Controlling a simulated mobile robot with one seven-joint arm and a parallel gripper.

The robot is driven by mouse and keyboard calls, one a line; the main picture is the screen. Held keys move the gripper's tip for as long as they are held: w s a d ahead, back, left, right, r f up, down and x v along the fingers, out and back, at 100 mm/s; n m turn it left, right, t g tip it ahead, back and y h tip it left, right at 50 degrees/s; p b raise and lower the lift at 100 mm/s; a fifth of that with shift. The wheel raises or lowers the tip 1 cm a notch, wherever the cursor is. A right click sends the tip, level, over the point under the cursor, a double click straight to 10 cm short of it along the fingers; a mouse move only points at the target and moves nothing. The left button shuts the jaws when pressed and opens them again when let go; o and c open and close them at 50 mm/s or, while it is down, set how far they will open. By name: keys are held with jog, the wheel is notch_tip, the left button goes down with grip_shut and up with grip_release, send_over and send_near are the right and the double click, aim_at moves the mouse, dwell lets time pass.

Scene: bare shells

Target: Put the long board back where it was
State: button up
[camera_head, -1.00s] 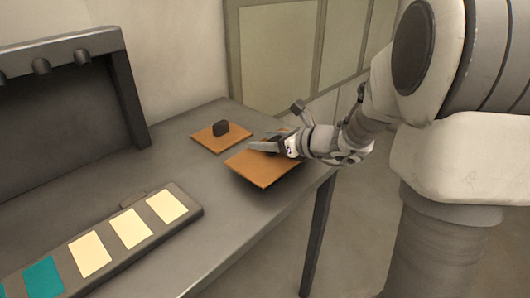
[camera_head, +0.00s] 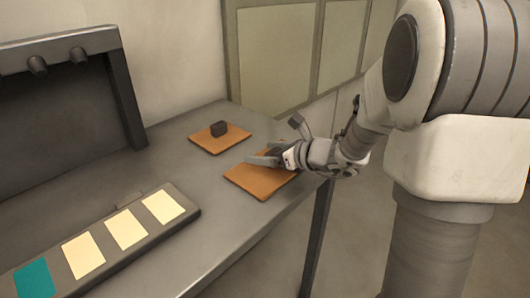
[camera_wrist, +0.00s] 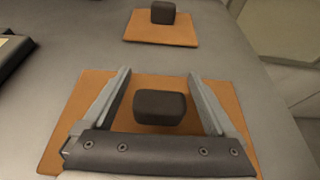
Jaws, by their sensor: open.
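The longer orange-brown board (camera_head: 252,184) lies flat on the grey table near its right edge. It fills much of the wrist view (camera_wrist: 78,106), with a dark block-shaped knob (camera_wrist: 160,107) on top. My gripper (camera_head: 263,157) is low over this board. In the wrist view its two fingers (camera_wrist: 159,73) stand apart on either side of the knob, with a gap on both sides. The jaws hold nothing. A smaller orange-brown board (camera_head: 207,143) with its own dark knob (camera_head: 219,129) lies just behind; it also shows in the wrist view (camera_wrist: 145,32).
A dark tray (camera_head: 196,212) with several cream cards and a teal card (camera_head: 33,279) lies at the front left of the table. A dark rack (camera_head: 130,100) with pegs stands at the back left. The table (camera_head: 165,165) between is clear.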

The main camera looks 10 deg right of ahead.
jog(key=shift+r, duration=0.1)
jog(key=shift+r+p, duration=0.2)
jog(key=shift+p, duration=0.1)
jog(key=p+v, duration=0.2)
jog(key=v, duration=1)
jog(key=shift+d+f+p, duration=0.1)
jog(key=shift+f+p, duration=0.1)
jog(key=shift+p, duration=0.2)
